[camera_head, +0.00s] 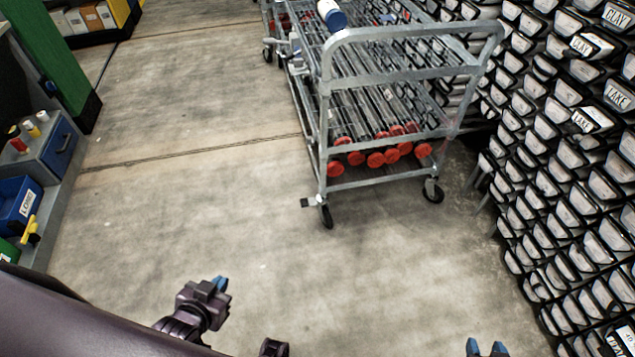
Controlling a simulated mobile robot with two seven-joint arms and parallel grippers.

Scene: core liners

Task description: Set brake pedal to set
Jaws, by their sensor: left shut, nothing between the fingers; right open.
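A grey metal cart (322,120) stands in the upper middle, loaded with dark tubes that have red end caps. A small light brake pedal (309,203) sticks out to the left at its near left caster (326,216). The view is too small to tell the pedal's position. My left gripper (220,284) is shut and empty over the floor, below and left of the pedal, well apart from it. My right gripper (486,348) is open and empty at the bottom edge, right of the cart's near right caster (433,191); only its blue fingertips show.
A tall rack of labelled core liners (560,170) fills the right side. At the left are a blue drawer unit (58,148), a blue bin (20,203) and a green post (47,45). The concrete floor (190,200) before the cart is clear.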

